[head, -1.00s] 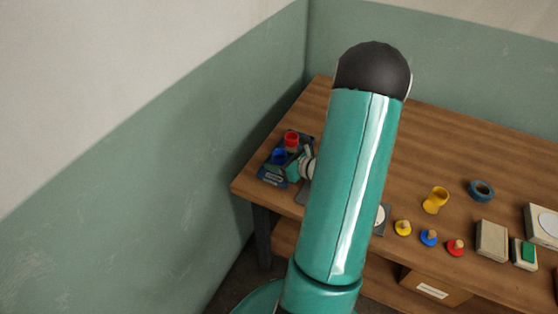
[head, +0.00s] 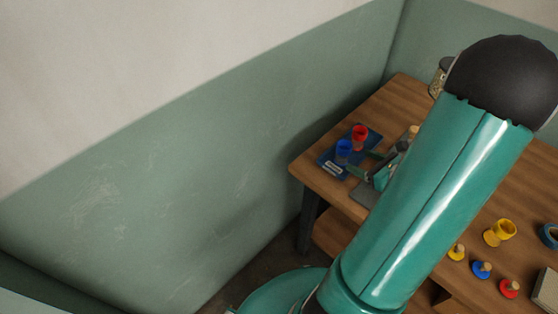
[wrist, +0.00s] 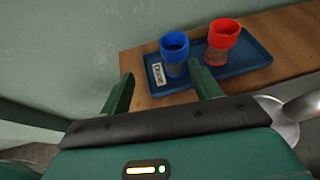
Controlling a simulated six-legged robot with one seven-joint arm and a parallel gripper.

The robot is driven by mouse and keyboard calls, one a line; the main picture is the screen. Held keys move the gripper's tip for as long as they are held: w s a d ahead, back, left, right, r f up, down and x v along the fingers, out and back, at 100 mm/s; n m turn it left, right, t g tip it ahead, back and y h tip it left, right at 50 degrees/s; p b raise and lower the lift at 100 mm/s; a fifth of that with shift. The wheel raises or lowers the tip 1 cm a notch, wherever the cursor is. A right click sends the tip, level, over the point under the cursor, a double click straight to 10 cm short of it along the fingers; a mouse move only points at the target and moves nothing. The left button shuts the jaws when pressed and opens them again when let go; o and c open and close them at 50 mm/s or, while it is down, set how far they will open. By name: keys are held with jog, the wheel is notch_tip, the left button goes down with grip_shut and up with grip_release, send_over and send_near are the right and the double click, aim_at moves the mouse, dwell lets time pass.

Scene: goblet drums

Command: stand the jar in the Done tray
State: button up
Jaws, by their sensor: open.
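The blue Done tray (wrist: 245,62) lies at the table's near left corner; it also shows in the head view (head: 337,173). A blue goblet drum (wrist: 174,52) and a red goblet drum (wrist: 222,42) stand upright in it. My gripper (wrist: 163,90) is open and empty, its green fingers pointing toward the tray; in the head view my gripper (head: 370,162) is just right of the tray. What looks like the jar (head: 437,80), dark-lidded with pale contents, stands at the table's back edge, partly hidden by my arm. The wrist view does not show it.
The wall (head: 190,170) rises close to the left. My arm hides the middle of the table.

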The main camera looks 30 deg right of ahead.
jog(key=w+a+r+n+g+y, duration=0.3)
jog(key=a+r+n+g, duration=0.15)
jog(key=a+n, duration=0.45)
jog(key=w+a+r+n+g+y, duration=0.25)
jog(key=a+r+n, duration=0.35)
jog(key=a, duration=0.6)
jog(key=s+a+r+n+h, duration=0.7)
jog(key=a+r+n, duration=0.3)
jog(key=n, duration=0.9)
jog(key=shift+a+g, duration=0.4)
jog(key=shift+a, duration=0.6)
